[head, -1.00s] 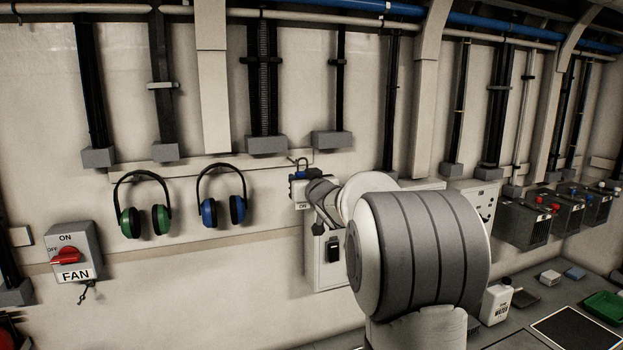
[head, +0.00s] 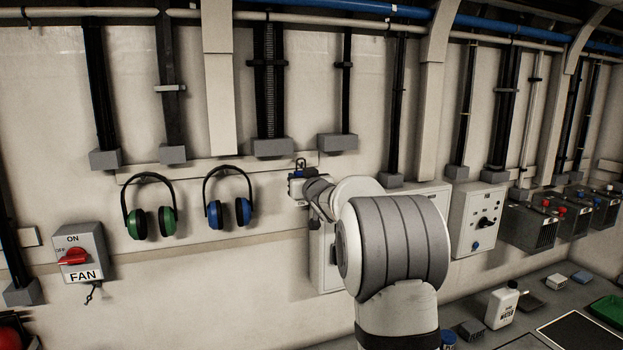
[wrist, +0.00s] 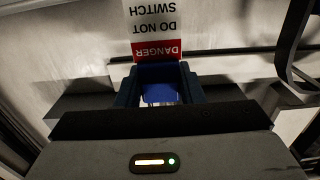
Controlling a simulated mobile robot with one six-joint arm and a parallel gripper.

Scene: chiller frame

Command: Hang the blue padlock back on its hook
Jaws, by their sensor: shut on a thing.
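My gripper (wrist: 158,92) is shut on the blue padlock (wrist: 158,82), whose body shows between the two fingers in the wrist view. A red and white danger tag (wrist: 155,30), upside down in that view, shows just beyond the padlock. In the head view my gripper (head: 298,182) is small and close to the wall, right of the blue earmuffs.
Green earmuffs (head: 150,208) and blue earmuffs (head: 228,200) hang left of my gripper. A fan switch box (head: 80,252) is farther left. A grey panel (head: 478,220) is on the wall to the right. A white bottle (head: 502,305) stands on the counter. A dark bent bar (wrist: 292,45) shows in the wrist view.

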